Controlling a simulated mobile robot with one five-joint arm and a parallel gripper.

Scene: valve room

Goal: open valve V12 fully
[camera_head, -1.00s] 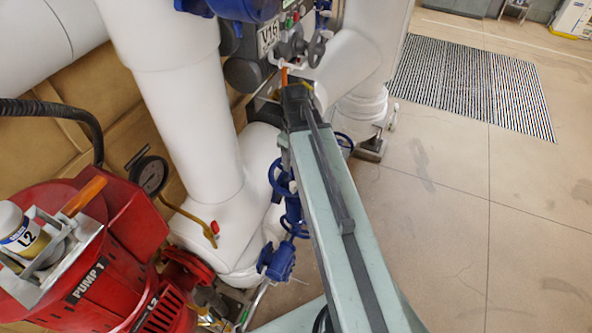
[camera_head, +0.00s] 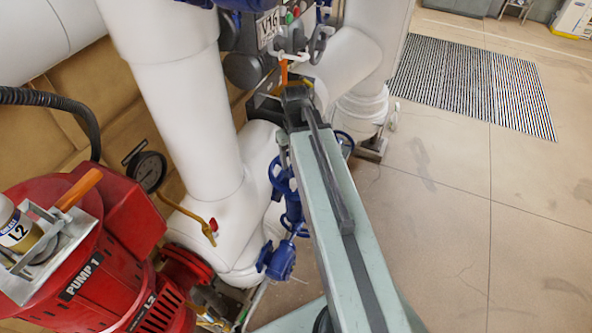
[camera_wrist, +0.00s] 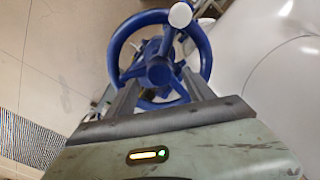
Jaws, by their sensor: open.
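In the wrist view a blue handwheel (camera_wrist: 203,42) with spokes, a round hub and a white knob on its rim lies just ahead of my gripper (camera_wrist: 158,82). My gripper is open, its two dark fingers apart with the lower wheel and hub between or behind them. I cannot tell whether they touch it. No V12 label is legible. In the head view my arm reaches up the middle and hides the fingertips. A blue handwheel (camera_head: 345,143) shows partly to the right of my arm, and blue valves (camera_head: 284,181) stand to its left.
A panel labelled V16 (camera_head: 268,28) is above my arm. White pipes (camera_head: 180,110) crowd the left.

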